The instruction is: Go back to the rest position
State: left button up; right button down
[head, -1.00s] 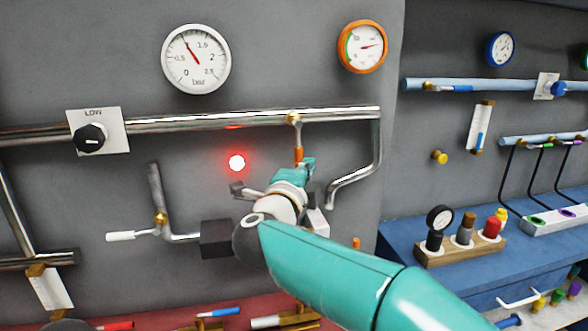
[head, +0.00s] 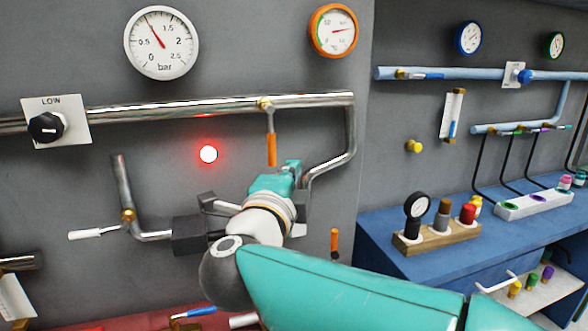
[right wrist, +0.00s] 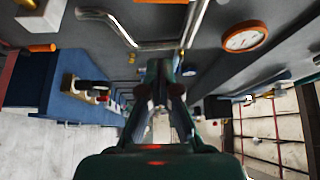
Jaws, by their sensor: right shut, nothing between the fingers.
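My right arm comes in from the lower right in the head view, its teal and white wrist in front of the grey wall panel (head: 90,180). The right gripper (head: 291,168) is mostly hidden behind that wrist. It sits below the orange valve handle (head: 271,149), which hangs down from the chrome pipe, with a small gap between them. In the right wrist view the dark fingers of the right gripper (right wrist: 160,72) come together and hold nothing. My left gripper is not in view.
The chrome pipe (head: 200,112) crosses the wall above my wrist. A white-handled lever (head: 85,234) and dark block (head: 188,236) are left of it. A pressure gauge (head: 161,43), orange-rimmed gauge (head: 333,31) and red lamp (head: 208,154) are on the wall. A blue bench (head: 385,225) stands right.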

jog(key=shift+s+a, duration=0.25)
jog(key=shift+s, duration=0.45)
